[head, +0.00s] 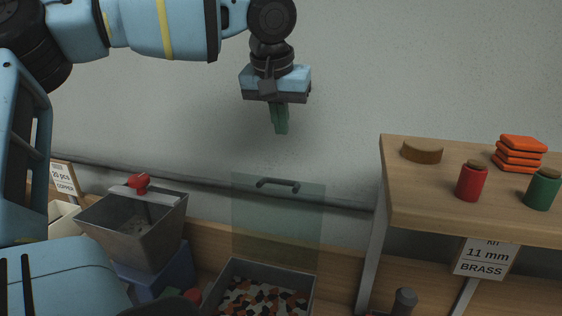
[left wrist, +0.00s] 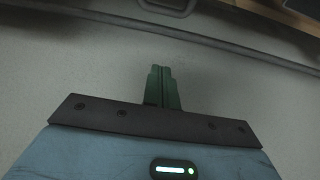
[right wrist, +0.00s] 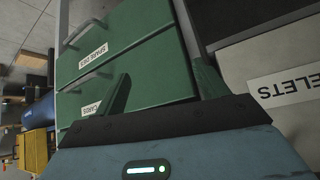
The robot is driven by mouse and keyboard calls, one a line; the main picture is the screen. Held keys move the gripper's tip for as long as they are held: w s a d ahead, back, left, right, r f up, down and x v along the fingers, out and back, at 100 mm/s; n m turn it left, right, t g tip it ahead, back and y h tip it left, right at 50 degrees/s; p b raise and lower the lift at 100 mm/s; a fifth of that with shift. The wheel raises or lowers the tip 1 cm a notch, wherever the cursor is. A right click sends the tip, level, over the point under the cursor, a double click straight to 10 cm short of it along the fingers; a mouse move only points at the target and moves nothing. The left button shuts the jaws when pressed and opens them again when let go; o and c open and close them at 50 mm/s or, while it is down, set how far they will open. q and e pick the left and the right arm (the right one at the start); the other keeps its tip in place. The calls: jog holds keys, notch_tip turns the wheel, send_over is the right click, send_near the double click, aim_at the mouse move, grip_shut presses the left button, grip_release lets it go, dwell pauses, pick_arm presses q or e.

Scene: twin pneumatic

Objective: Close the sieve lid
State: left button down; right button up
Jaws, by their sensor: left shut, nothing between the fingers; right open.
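The sieve lid (head: 277,222) is a clear greenish panel with a dark handle (head: 278,184) along its top edge. It stands upright at the back of a grey open box (head: 212,296), which holds orange, black and white pieces. The front of the box is cut off by the picture's lower edge. My left gripper (head: 281,133) points down, shut and empty, above the handle and apart from it. In the left wrist view its green fingers (left wrist: 163,68) are together, with a handle (left wrist: 168,5) partly visible at the top edge. My right gripper (right wrist: 160,85) is open and empty.
A grey hopper (head: 130,228) with a red knob (head: 138,182) stands left of the box. A wooden shelf (head: 470,212) at right carries red and green jars and orange pieces. Green drawers (right wrist: 125,70) and a beige box (right wrist: 285,75) lie ahead of my right gripper.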

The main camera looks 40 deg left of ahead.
pick_arm(q)
jog(key=shift+s+d, duration=0.15)
pick_arm(e)
jog(key=shift+s+d, duration=0.1)
jog(key=shift+s, duration=0.05)
pick_arm(q)
notch_tip(320, 180, down, 9)
jog(key=p, duration=0.2)
jog(key=shift+s+f, duration=0.2)
pick_arm(e)
jog(key=shift+w+d+r+t, duration=0.1)
jog(key=shift+w+r+t, duration=0.05)
jog(key=shift+w+r, duration=0.4)
jog(key=shift+w+d+r+t, duration=0.15)
jog(key=shift+w+r, duration=0.15)
jog(key=shift+r, duration=0.4)
jog(key=shift+s, duration=0.15)
